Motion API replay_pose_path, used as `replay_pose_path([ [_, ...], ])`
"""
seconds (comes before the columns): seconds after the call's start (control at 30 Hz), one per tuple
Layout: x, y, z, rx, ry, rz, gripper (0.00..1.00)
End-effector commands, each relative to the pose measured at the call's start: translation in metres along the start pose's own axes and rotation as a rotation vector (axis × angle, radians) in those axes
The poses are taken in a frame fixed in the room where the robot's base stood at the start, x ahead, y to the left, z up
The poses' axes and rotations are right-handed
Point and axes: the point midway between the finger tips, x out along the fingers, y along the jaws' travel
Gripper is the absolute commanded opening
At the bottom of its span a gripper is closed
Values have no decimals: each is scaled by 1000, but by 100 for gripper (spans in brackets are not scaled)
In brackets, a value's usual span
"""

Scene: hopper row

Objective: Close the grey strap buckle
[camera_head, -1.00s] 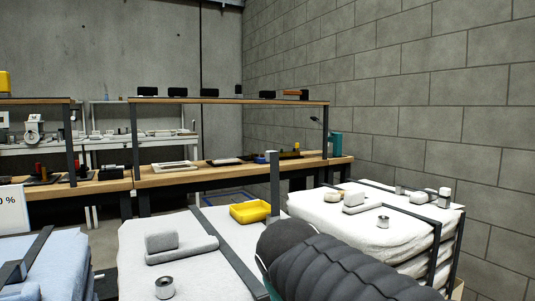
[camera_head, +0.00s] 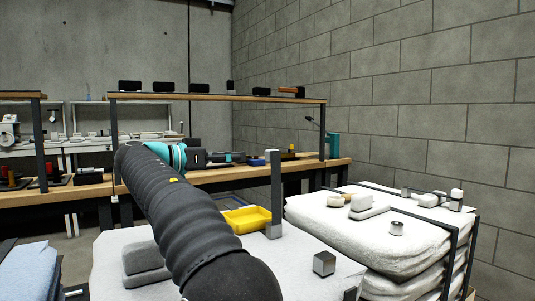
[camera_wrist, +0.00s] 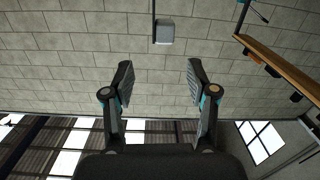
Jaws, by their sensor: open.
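A dark grey upright bar (camera_head: 275,190) stands at the far side of the middle white padded top (camera_head: 112,245); it looks like the raised part of the grey strap buckle. In the wrist view, a grey block (camera_wrist: 164,32) on a thin dark strap or bar lies beyond the fingertips, roughly between them; it may be the end of that bar. My gripper (camera_head: 245,158) reaches toward the bar from the left, around the height of its top. In the wrist view, my gripper (camera_wrist: 160,70) is open and empty. My arm hides much of the white top and any strap lying there.
A yellow tray (camera_head: 246,219) sits close to the bar's left. A grey padded block (camera_head: 140,258) and a small metal-grey cube (camera_head: 324,263) lie on the middle top. The right white stack (camera_head: 350,235) carries several small items. A wooden bench (camera_head: 215,173) stands behind.

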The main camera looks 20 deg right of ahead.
Motion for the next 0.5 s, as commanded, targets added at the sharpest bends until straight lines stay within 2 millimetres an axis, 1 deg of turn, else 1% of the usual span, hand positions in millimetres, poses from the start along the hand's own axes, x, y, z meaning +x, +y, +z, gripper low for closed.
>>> replay_pose_path([
  [0.03, -5, -4, -1, 26, 18, 10, 58],
  [0.1, -8, -6, -4, 54, 36, 20, 58],
  [0.23, -4, -6, -6, 71, 48, 29, 58],
  [0.37, 12, -5, -7, 71, 47, 31, 58],
  [0.5, 38, -4, -8, 70, 46, 31, 58],
])
